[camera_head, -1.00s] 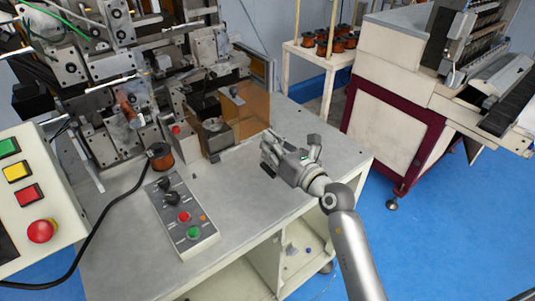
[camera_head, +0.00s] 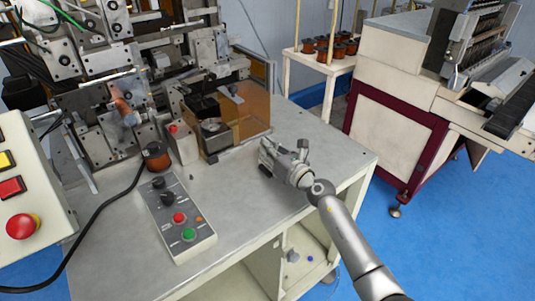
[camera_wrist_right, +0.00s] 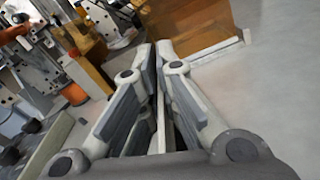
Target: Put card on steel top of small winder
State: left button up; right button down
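The small winder's steel top (camera_head: 240,195) is a flat grey surface, with the winding mechanism at its back left. My right gripper (camera_head: 264,158) is low over its right part. In the right wrist view the fingers (camera_wrist_right: 158,75) point toward an orange clear guard and are nearly together. A thin pale strip, apparently the card (camera_wrist_right: 160,120) seen edge-on, stands between them. The card's face is hidden, and I cannot tell whether it touches the steel top. A small dark patch shows under the fingertips in the head view. My left gripper is out of view.
A control box (camera_head: 180,218) with knobs and buttons lies on the steel top, left of my right gripper. A copper coil (camera_head: 156,156) and the orange guard (camera_head: 250,110) stand behind. A black cable (camera_head: 95,237) crosses at left. Bare steel surrounds the gripper.

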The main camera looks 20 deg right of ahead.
jog(key=shift+f, duration=0.3)
jog(key=shift+f, duration=0.15)
jog(key=c, duration=1.6)
grip_release()
jog(key=shift+c, duration=0.2)
jog(key=shift+s+d+r, duration=0.1)
jog(key=shift+s+r, duration=0.05)
jog(key=shift+r, duration=0.05)
jog(key=v, duration=1.1)
jog(key=shift+s+d, duration=0.1)
jog(key=shift+s, duration=0.25)
